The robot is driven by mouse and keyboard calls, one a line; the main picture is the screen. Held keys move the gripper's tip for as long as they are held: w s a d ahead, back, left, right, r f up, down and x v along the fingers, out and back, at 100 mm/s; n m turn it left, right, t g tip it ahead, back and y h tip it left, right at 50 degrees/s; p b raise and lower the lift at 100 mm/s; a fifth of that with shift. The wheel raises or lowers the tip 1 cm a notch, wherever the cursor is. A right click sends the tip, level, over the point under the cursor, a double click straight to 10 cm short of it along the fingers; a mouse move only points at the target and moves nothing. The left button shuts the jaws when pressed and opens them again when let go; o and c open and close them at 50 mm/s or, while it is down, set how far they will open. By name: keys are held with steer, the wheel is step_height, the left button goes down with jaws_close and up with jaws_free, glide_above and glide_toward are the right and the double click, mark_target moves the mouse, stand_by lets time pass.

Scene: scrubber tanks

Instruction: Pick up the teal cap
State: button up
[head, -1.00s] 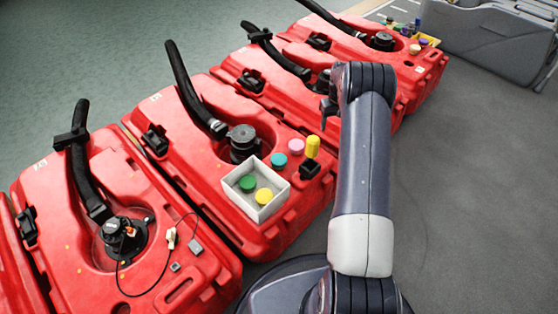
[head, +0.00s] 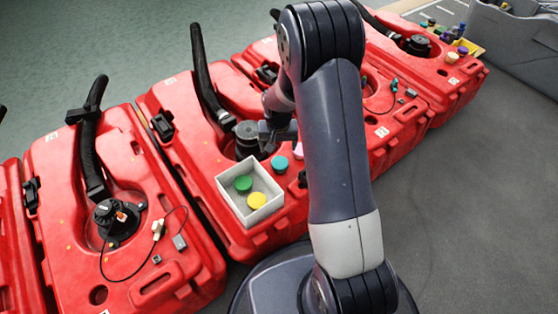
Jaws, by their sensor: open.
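The teal cap (head: 280,164) sits on the red tank (head: 180,150) just beyond the upper right corner of the white open box (head: 240,220). My gripper (head: 272,142) is in front of the tank's black filler cap (head: 246,136), a little above the teal cap in the picture. It is open and empty. Its fingers are small and dark here, and the gap in height between them and the teal cap is hard to judge. The teal cap is in plain sight.
The box holds a green cap (head: 243,184) and a yellow cap (head: 257,200). A pink cap (head: 299,152) shows partly beside my arm. A black hose (head: 205,80) rises behind. Other red tanks stand on both sides. Grey floor is free at right.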

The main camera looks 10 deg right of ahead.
mark_target(280, 162)
steer(key=shift+s+a+f, duration=0.15)
steer(key=shift+f, duration=0.05)
steer(key=f, duration=0.1)
steer(key=f+b, duration=0.1)
steer(key=f, duration=0.1)
steer(key=f+b, duration=0.1)
steer(key=f, duration=0.1)
steer(key=shift+w+f, duration=0.2)
steer(key=shift+w, duration=0.1)
steer(key=f+b, duration=0.1)
steer(key=f, duration=0.1)
steer(key=d+f+b, duration=0.1)
steer(key=f, duration=0.2)
steer(key=shift+b, duration=0.4)
steer(key=c, duration=1.1)
